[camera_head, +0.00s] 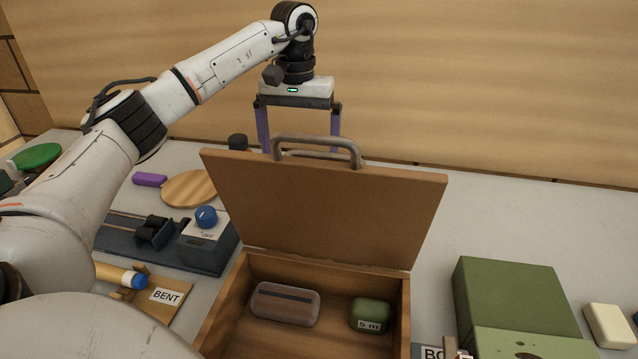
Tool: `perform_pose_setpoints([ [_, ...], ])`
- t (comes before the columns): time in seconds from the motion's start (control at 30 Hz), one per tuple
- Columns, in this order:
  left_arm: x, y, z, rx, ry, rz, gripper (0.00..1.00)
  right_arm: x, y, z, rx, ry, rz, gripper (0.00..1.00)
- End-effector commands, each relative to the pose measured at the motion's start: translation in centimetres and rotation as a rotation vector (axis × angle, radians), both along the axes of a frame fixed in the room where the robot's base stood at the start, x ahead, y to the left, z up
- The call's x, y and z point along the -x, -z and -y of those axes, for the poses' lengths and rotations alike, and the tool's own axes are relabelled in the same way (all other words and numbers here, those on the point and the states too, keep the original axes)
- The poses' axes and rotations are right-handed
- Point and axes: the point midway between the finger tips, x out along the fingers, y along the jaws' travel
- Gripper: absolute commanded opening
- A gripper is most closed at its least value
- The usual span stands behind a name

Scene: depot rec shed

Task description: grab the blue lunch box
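I cannot make out a blue lunch box in this view. A small dark blue thing (635,318) is cut off by the right edge, and I cannot tell what it is. My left gripper (299,135) points down at the back of the table, behind the raised lid of a brown case. My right gripper is not in view.
The open brown case (405,318) holds a clear-lidded box (285,304) and a green "5 m" case (370,315). Its raised lid (325,208) blocks the middle. Green boxes (512,297) stand right. A device with a blue knob (206,217) stands left. Grey table is free right of the lid.

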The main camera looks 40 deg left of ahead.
Motion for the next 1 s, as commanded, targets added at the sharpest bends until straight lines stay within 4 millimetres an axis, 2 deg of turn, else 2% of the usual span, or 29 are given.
perform_pose_setpoints([
  [0.2, 0.2, 3.3, -0.1, -0.001, -0.002, -0.005, 1.0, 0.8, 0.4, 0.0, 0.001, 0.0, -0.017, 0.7],
  [0.37, 0.1, 4.7, 0.0, -0.001, -0.001, -0.003, 1.0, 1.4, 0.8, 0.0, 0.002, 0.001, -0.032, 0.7],
  [0.47, 0.2, 5.5, 0.0, -0.002, -0.001, -0.003, 1.0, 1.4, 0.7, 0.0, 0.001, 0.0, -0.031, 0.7],
  [0.7, 0.3, 9.0, 0.2, -0.001, -0.002, -0.004, 1.0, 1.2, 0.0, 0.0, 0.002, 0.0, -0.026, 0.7],
  [0.8, 0.3, 9.8, 0.2, -0.002, -0.002, -0.003, 1.0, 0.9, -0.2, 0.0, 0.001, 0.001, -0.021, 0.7],
  [1.0, 0.3, 10.1, 0.2, -0.001, -0.002, 0.0, 1.0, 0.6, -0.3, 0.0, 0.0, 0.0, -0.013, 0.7],
])
